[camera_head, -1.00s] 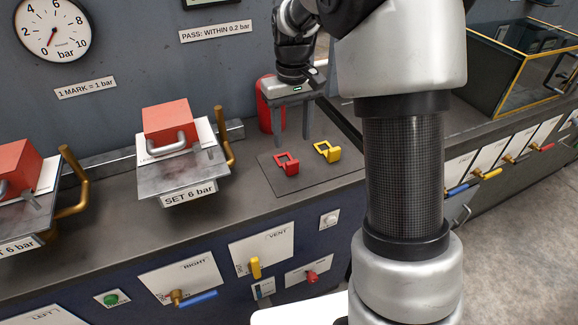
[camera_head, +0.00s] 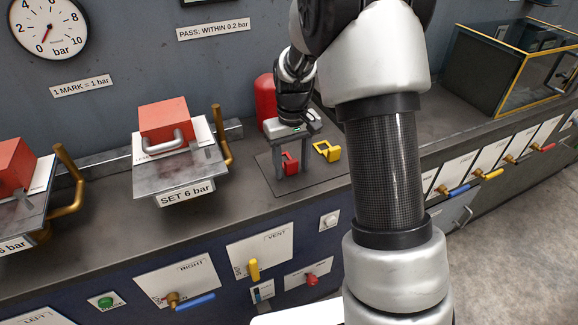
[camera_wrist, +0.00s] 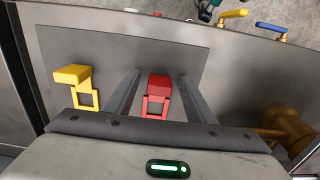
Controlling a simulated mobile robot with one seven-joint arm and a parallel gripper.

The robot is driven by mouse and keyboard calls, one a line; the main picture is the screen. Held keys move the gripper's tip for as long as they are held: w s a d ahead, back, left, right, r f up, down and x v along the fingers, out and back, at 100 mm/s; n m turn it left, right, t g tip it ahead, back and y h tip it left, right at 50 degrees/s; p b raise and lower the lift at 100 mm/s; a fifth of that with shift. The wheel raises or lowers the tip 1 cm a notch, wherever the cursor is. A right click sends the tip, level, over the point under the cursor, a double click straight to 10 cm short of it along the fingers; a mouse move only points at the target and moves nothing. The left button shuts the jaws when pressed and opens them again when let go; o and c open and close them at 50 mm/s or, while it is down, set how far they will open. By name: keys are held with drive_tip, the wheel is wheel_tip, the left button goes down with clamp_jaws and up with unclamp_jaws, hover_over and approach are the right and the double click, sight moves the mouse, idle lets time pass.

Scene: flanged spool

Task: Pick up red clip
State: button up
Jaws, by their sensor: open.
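The red clip (camera_head: 290,163) lies on a dark mat (camera_head: 313,182) on the bench, partly hidden by a finger in the head view. My gripper (camera_head: 292,172) is above the mat, pointing down and open, with its fingers on either side of the red clip. In the wrist view the red clip (camera_wrist: 158,91) lies between the two fingers of my gripper (camera_wrist: 155,88), with space on each side. I cannot tell how far the fingertips are above the mat.
A yellow clip (camera_head: 327,151) lies on the mat close to the red one. A red cylinder (camera_head: 265,101) stands behind. A plate with a red block (camera_head: 164,122) and a brass handle (camera_head: 222,135) stands to the left. A yellow-edged glass case (camera_head: 520,85) stands at the right.

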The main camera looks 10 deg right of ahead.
drive_tip(key=shift+c, duration=0.3)
drive_tip(key=c, duration=1.1)
drive_tip(key=shift+o, duration=0.2)
drive_tip(key=shift+r, duration=0.1)
wheel_tip(320, 180, up, 8)
drive_tip(key=shift+r+p, duration=0.2)
drive_tip(key=shift+p, duration=0.6)
drive_tip(key=s, duration=0.1)
drive_tip(key=s+m, duration=0.1)
drive_tip(key=s, duration=0.1)
drive_tip(key=s+r+m, duration=0.1)
drive_tip(key=s, duration=0.1)
drive_tip(key=shift+s+a, duration=0.25)
drive_tip(key=shift+a, duration=0.1)
